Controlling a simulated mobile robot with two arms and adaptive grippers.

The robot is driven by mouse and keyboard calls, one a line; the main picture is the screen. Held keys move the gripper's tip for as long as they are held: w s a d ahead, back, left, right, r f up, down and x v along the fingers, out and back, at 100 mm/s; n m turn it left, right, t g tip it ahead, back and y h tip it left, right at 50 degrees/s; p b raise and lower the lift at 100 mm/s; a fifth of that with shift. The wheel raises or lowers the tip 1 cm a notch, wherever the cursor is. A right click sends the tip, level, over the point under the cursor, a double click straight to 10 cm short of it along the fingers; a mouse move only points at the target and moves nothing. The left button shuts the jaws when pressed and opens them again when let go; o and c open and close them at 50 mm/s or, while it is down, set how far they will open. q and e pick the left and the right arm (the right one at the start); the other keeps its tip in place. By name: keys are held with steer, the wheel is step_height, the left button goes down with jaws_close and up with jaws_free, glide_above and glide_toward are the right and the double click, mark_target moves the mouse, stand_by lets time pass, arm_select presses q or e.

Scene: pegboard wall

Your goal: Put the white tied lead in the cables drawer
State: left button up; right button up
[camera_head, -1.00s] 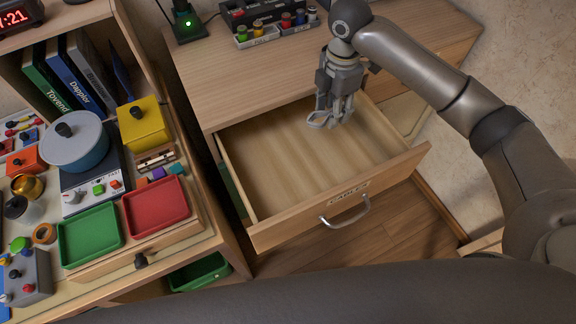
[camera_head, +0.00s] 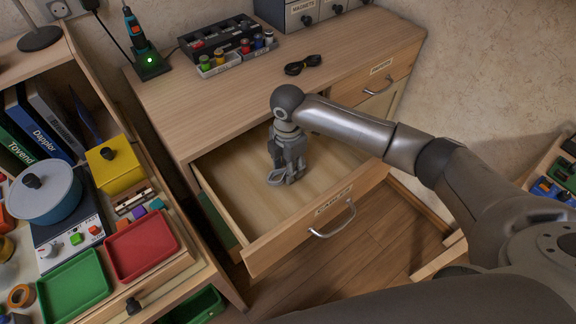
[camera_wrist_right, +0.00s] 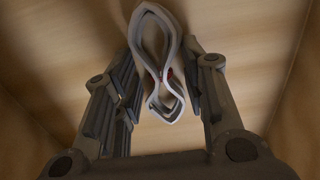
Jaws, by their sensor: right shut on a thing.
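The cables drawer (camera_head: 240,205) is pulled out of the wooden desk, with its label and metal handle (camera_head: 335,222) on the front. Its floor looks bare. My right gripper (camera_head: 284,178) points down inside the drawer's outline, shut on the white tied lead (camera_head: 275,178). In the right wrist view the lead (camera_wrist_right: 143,42) is a pale looped bundle with a small red spot at its middle, between the fingers of the gripper (camera_wrist_right: 160,90). The drawer's wooden floor lies behind it. I cannot tell whether the lead touches the floor. My left gripper is not in view.
A black tied lead (camera_head: 303,65) lies on the desk top (camera_head: 220,110). A dark organiser (camera_head: 217,42) with small spools stands behind it. A second drawer (camera_head: 375,80) at the right is shut. A bench with red (camera_head: 142,247) and green trays (camera_head: 74,286) stands at left.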

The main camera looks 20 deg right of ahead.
steer(key=shift+f, duration=0.15)
steer(key=o, duration=1)
steer(key=shift+f, duration=0.1)
step_height(320, 180, up, 12)
steer(key=shift+r, duration=0.2)
